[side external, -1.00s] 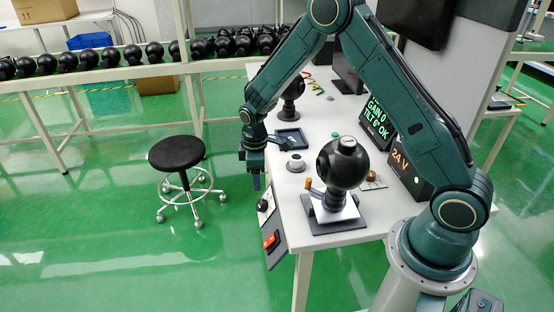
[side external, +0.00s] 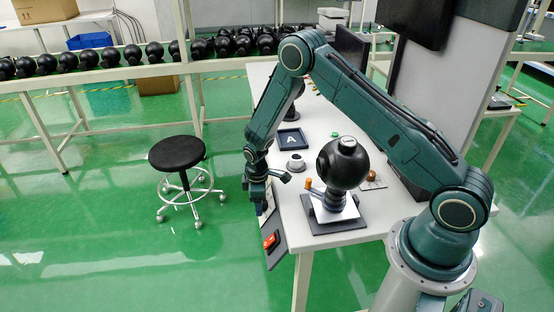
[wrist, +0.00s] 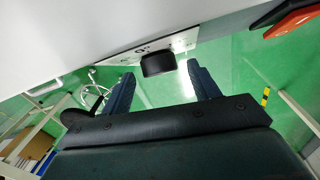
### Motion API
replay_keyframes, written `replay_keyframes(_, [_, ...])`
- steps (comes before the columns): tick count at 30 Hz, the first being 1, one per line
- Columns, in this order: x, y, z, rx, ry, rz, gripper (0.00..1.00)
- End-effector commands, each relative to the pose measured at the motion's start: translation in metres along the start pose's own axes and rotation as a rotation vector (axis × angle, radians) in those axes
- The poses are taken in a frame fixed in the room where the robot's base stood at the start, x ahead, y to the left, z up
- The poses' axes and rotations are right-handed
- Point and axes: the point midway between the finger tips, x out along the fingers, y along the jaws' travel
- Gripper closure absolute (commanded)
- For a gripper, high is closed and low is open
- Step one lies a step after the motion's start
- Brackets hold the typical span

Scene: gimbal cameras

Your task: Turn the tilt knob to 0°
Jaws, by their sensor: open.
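The black tilt knob (wrist: 158,64) shows in the wrist view on a white dial plate (wrist: 185,41) with printed marks, including what looks like a 0. My gripper (wrist: 160,72) is open, with one blue finger on each side of the knob. I cannot tell whether the fingers touch it. In the side view my gripper (side external: 259,196) hangs at the table's front edge by the control panel (side external: 275,255), and hides the knob. The black ball-shaped gimbal camera (side external: 345,165) stands on its mount on the table. The readout screen is hidden behind my arm.
A red rocker switch (side external: 270,241) sits on the panel close to my gripper. A grey round part (side external: 295,163) and a dark tray (side external: 291,139) marked A lie on the table (side external: 330,252). A black stool (side external: 177,153) stands on the floor to the left.

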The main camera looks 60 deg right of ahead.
Motion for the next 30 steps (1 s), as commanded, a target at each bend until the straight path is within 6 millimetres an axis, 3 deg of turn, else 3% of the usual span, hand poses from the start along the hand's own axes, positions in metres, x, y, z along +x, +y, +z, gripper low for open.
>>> replay_keyframes(14, [0.0095, -0.0001, 0.0002, 0.000, 0.000, 0.000, 0.39])
replay_keyframes(21, [0.0094, -0.0002, 0.0002, 0.000, 0.000, 0.000, 0.82])
replay_keyframes(30, [0.0093, -0.0001, 0.0002, -0.006, -0.001, -0.014, 0.84])
